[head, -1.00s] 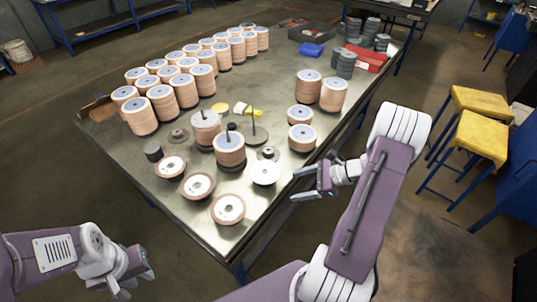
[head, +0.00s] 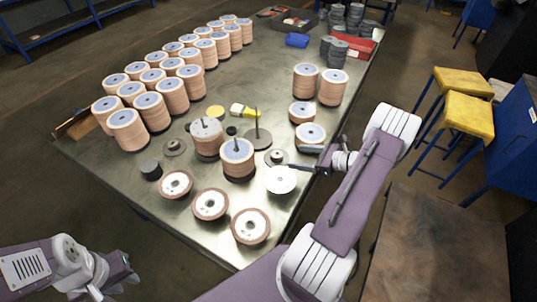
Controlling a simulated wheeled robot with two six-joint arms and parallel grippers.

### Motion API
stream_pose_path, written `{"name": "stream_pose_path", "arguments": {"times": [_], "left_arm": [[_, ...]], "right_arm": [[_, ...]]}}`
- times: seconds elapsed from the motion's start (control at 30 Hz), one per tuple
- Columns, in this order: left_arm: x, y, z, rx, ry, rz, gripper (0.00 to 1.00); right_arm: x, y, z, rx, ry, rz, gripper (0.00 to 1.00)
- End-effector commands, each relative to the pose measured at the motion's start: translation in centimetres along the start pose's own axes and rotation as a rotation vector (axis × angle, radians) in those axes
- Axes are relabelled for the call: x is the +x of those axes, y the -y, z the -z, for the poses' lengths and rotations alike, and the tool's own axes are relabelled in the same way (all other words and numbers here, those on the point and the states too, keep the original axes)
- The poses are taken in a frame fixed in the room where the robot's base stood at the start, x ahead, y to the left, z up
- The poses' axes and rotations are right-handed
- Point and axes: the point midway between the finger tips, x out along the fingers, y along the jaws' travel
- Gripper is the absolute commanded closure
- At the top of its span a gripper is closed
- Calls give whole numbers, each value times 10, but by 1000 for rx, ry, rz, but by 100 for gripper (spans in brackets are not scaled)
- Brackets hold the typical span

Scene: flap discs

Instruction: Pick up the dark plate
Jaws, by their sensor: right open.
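A small dark plate (head: 276,157) with a raised hub lies on the metal table (head: 225,225) near its right edge, just behind a pale silver disc (head: 280,180). Another dark plate (head: 174,147) lies further left, by the dark cylinder (head: 151,169). My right gripper (head: 306,161) is open, at the table's right edge, with its fingers pointing left toward the nearer dark plate. I cannot tell its height above the table. My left gripper (head: 124,275) is off the table at the lower left, and its jaw opening is unclear.
Stacks of tan discs stand in rows at the back left (head: 127,130), with more at the right edge (head: 310,136). Thin upright spindles (head: 257,125) rise mid-table. Three brown-rimmed discs (head: 210,204) lie in front. Yellow stools (head: 468,115) stand right of the table.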

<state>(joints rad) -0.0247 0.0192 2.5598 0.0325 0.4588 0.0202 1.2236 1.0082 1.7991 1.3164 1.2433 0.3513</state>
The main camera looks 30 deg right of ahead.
Motion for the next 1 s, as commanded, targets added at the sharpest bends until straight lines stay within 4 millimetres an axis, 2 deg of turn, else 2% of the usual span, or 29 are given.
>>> {"name": "stream_pose_path", "arguments": {"times": [0.13,0.33,0.47,0.6,0.73,1.0], "left_arm": [[3,0,0,0,0,0,72],[16,0,-2,0,0,0,72],[17,0,-2,0,0,0,72],[31,1,-3,0,0,0,72],[36,1,-4,0,0,0,72],[36,1,-4,0,0,0,72]], "right_arm": [[6,0,1,-1,0,-2,28],[36,-1,3,-2,-1,-4,28],[42,0,1,-1,-1,-2,28],[67,1,6,-3,-1,-4,28],[86,2,4,-3,0,-3,28],[91,2,2,-1,0,0,28]]}}
